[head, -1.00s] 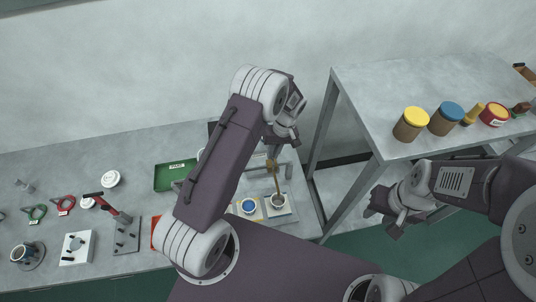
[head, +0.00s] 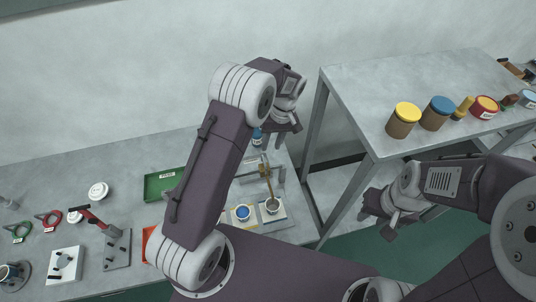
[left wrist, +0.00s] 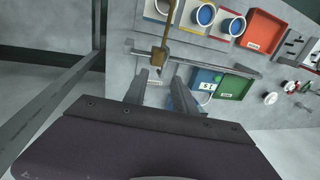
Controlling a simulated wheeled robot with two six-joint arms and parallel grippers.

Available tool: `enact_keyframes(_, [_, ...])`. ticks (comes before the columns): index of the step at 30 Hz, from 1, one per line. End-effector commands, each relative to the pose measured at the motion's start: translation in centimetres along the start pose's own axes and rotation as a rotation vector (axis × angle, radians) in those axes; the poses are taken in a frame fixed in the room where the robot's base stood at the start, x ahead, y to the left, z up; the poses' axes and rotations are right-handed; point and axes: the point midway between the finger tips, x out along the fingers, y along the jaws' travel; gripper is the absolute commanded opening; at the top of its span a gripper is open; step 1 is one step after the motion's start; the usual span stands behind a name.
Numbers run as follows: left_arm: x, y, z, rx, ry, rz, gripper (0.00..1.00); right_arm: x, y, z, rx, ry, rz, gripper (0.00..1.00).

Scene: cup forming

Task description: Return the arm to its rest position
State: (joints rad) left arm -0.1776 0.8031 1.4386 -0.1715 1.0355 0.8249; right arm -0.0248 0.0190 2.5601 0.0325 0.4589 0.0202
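My left gripper (head: 288,126) is raised above the far right end of the low bench. In the left wrist view its two fingers (left wrist: 160,88) are apart with nothing between them. A wooden stick (head: 267,172) stands in a grey cup (head: 272,207), below and apart from the gripper; in the left wrist view the stick (left wrist: 166,36) crosses a grey bar (left wrist: 205,63). A blue-filled cup (head: 243,213) stands beside the grey cup. My right gripper (head: 378,211) hangs low in front of the tall table; its finger opening is unclear.
The tall table (head: 350,95) at the right holds a yellow-lidded jar (head: 403,120), a blue-lidded jar (head: 437,113) and other items. A green tray (head: 163,184), a red-handled tool (head: 98,219) and white lids (head: 98,191) lie on the bench.

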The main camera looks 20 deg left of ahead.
Motion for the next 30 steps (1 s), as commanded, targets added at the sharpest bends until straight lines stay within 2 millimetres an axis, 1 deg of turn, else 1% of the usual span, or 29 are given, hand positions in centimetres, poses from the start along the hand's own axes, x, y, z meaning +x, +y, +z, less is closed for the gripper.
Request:
enact_keyframes(1, [-0.6, 0.1, -0.1, 0.000, 0.003, 0.002, 0.33, 0.4, 0.0, 0.0, 0.000, 0.000, 0.000, 0.36])
enact_keyframes(3, [-1.4, 0.1, -0.1, 0.001, 0.002, 0.001, 0.33, 0.5, 0.0, 0.1, 0.000, 0.000, 0.000, 0.36])
enact_keyframes(6, [-2.0, 0.1, 0.0, 0.001, 0.001, 0.000, 0.33, 0.5, 0.0, 0.1, 0.000, 0.000, 0.000, 0.36])
enact_keyframes(19, [-2.1, 0.1, 0.0, 0.001, 0.000, -0.002, 0.33, 0.5, 0.0, 0.0, 0.000, 0.000, 0.000, 0.36])
enact_keyframes(21, [-1.7, 0.0, -0.2, -0.005, 0.001, 0.000, 0.33, 0.9, 0.0, 0.1, 0.000, 0.000, 0.000, 0.36])
enact_keyframes(23, [-2.5, -0.2, -1.0, -0.023, 0.026, 0.025, 0.33, 1.7, 0.0, 0.2, 0.000, 0.000, 0.000, 0.36])
enact_keyframes(24, [-3.3, -0.6, -1.4, -0.037, 0.045, 0.044, 0.33, 2.3, 0.1, 0.2, 0.000, 0.000, 0.000, 0.36])
enact_keyframes(26, [-3.8, -2.1, -1.0, -0.061, 0.051, 0.055, 0.33, 3.4, 0.1, 0.3, 0.000, 0.000, 0.000, 0.36])
enact_keyframes(28, [-3.7, -4.3, 0.7, -0.085, 0.044, 0.073, 0.33, 4.7, 0.1, 0.5, 0.000, 0.000, 0.000, 0.36])
enact_keyframes(30, [-3.0, -6.2, 2.7, -0.068, 0.040, 0.100, 0.33, 5.6, 0.1, 0.6, 0.000, 0.000, 0.000, 0.36])
